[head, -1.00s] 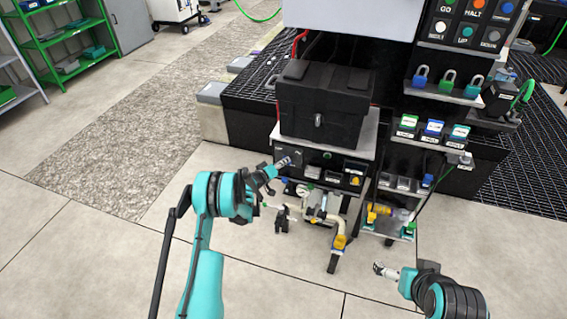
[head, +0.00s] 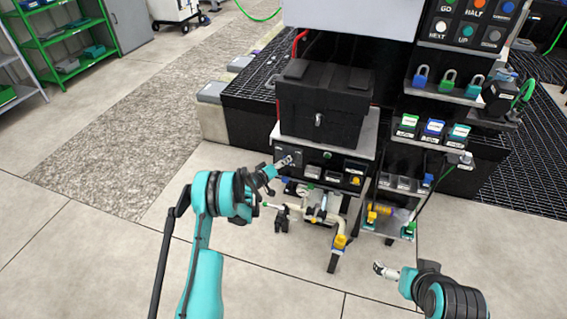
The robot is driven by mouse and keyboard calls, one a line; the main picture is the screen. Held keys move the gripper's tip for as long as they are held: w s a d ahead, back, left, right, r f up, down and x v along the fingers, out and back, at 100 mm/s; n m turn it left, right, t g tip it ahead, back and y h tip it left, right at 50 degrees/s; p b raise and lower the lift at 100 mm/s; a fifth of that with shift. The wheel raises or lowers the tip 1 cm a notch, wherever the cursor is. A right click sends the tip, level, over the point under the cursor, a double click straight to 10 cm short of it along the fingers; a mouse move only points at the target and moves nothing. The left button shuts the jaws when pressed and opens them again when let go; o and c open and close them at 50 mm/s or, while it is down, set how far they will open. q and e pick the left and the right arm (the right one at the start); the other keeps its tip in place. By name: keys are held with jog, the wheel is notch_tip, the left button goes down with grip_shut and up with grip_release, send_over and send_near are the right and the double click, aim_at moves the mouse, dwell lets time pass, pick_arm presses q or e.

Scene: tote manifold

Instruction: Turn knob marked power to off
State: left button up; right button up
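A black control panel (head: 312,172) sits below the black tote on the cart. Its left part, where my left gripper (head: 284,162) is, is partly covered by the gripper. I cannot make out a knob marked power or read its position. A yellow knob (head: 355,181) shows at the panel's right end, and a green round part (head: 327,156) near its top middle. My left gripper is at the panel's left face; whether its fingers touch or hold anything is too small to tell. My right gripper (head: 386,271) hangs low at the right, away from the panel; its finger gap is unclear.
A black tote (head: 322,108) stands on a shelf above the panel. Pipes with a yellow fitting (head: 340,242) are below it. To the right are shelves with padlocks (head: 446,80) and labelled boxes (head: 433,130). The floor (head: 100,240) in front is clear.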

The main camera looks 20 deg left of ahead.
pick_arm(q)
jog(key=v, duration=1.1)
jog(key=shift+s, duration=0.35)
jog(key=shift+a, duration=0.1)
jog(key=shift+r, duration=0.15)
jog(key=s+d+r+m+g, duration=0.2)
jog(key=s+d+r, duration=0.3)
jog(key=r, duration=0.3)
jog(key=s+d+r+m+g, duration=0.1)
jog(key=s+d+r+g, duration=0.1)
jog(key=s+d+r, duration=0.5)
jog(key=s+r+m+g+y, duration=0.1)
jog(key=s+r+y, duration=0.1)
jog(key=s, duration=1)
jog(key=s+a+r+m+g+y, duration=0.1)
jog(key=s+r+m+g+y, duration=0.1)
jog(key=s, duration=1)
jog(key=shift+s+a+y, duration=0.2)
jog(key=shift+s+y, duration=0.2)
